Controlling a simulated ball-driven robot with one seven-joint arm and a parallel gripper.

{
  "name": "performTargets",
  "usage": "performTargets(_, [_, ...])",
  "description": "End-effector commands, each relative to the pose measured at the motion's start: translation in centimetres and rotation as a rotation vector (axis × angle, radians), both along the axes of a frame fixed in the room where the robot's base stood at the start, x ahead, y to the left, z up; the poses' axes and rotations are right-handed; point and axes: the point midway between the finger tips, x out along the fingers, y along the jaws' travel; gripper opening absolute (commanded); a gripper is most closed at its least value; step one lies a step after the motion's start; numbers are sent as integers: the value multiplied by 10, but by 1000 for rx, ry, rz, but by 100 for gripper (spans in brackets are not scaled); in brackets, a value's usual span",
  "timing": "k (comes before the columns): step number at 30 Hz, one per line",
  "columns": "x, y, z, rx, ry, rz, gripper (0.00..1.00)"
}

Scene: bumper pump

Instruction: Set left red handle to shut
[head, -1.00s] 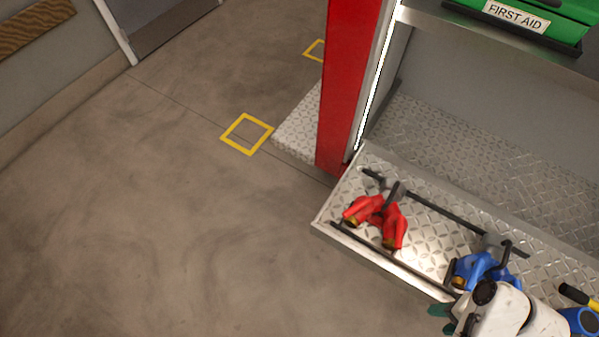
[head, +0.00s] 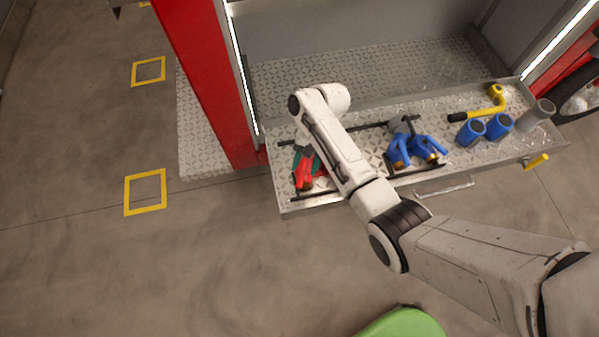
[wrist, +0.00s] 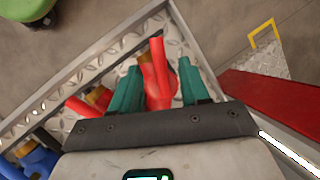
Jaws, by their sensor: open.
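The red two-branched fitting (head: 302,175) lies at the left end of the metal tray, partly hidden by my arm. In the wrist view, one red handle (wrist: 158,70) stands between the two green fingers of my gripper (wrist: 160,82), with a gap on each side. This is the branch toward the red post, the left one in the head view. The other red handle (wrist: 82,108) lies outside the fingers, to the left, beside a brass outlet (wrist: 98,97). My gripper is open. In the head view its green fingers are mostly hidden.
A blue fitting (head: 400,150) sits right of the red one on the tray. A red post (head: 205,75) rises close at left. Open floor lies in front.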

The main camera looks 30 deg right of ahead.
Motion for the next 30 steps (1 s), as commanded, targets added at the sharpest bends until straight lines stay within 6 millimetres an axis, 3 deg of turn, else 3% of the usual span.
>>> performTargets(9, [-6,16,-36,0,0,1,45])
performTargets(20, [-7,17,-40,0,-2,0,45])
performTargets(30, [-7,17,-40,-1,-1,1,14])
